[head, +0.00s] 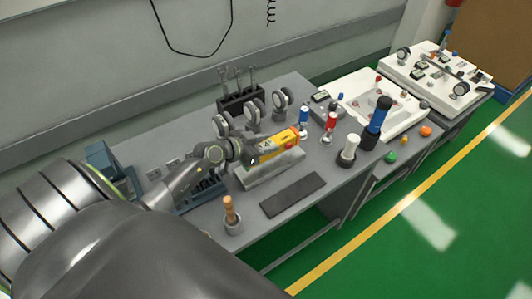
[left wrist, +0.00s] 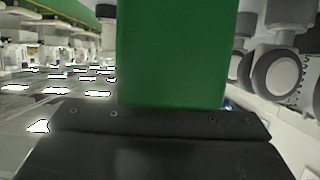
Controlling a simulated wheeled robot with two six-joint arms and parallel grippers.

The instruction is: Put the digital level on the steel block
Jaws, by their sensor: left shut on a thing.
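The digital level (head: 279,145) is a yellow bar with red marks near its right end. My left gripper (head: 248,153) is shut on its left end. The level is over the pale grey steel block (head: 270,171) and runs roughly along it. I cannot tell whether the two touch. In the left wrist view, a flat green face (left wrist: 172,55) stands upright in the middle beyond the dark gripper body; I cannot tell whether it is part of the level. The steel block cannot be made out there. My right gripper is not in view.
A dark flat plate (head: 293,194) lies in front of the block. A wooden-handled tool (head: 230,210) stands in a holder at the front left. Round grey-white wheels (head: 252,117) and a dark rack stand behind. Red, blue and white cylinders stand right.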

